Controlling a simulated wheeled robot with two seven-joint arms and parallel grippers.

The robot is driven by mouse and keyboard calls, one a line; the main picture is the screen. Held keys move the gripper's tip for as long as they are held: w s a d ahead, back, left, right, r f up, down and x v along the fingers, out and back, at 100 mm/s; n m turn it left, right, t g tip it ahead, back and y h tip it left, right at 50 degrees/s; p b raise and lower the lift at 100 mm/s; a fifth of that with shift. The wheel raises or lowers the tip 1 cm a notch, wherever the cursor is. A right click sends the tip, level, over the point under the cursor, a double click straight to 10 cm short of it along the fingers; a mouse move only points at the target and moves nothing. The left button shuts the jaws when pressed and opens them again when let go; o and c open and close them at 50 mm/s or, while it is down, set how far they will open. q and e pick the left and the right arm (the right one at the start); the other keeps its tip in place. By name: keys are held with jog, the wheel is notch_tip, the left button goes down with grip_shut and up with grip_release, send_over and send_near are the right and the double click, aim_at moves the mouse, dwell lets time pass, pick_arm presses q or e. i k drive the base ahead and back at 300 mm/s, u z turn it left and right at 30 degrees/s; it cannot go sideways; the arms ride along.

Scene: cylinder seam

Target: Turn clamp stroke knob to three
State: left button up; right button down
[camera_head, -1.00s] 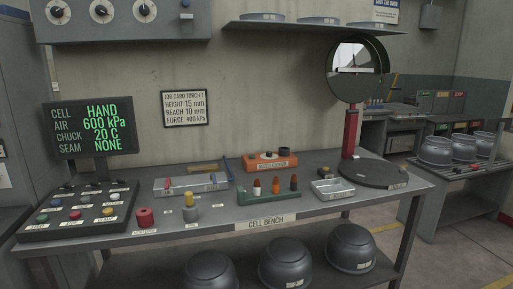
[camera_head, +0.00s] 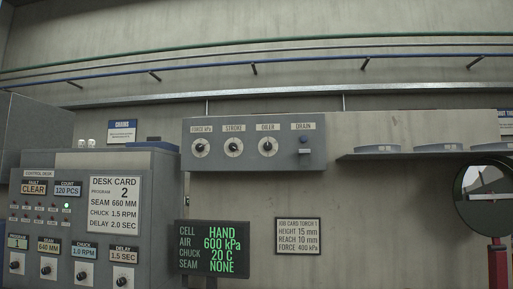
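The grey wall panel (camera_head: 255,165) hangs at the middle of the head view. The stroke knob (camera_head: 234,147) is the second from the left, under the label STROKE. Its numbers are too small to read. The force knob (camera_head: 200,148) is left of it and the oiler knob (camera_head: 268,146) is right of it. Neither of my grippers shows.
The control desk (camera_head: 130,235) stands at the left with a desk card (camera_head: 116,204) and several knobs. A status screen (camera_head: 211,249) reads HAND, 600 kPa, 20 C, NONE. A job card (camera_head: 297,236) hangs below the panel. A shelf (camera_head: 420,154) juts out at the right.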

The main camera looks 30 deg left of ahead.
aim_at(232, 146)
jog(key=z, duration=0.35)
jog(key=k, duration=1.15)
jog(key=u, duration=1.45)
jog(key=i, duration=0.85)
jog(key=z, duration=0.05)
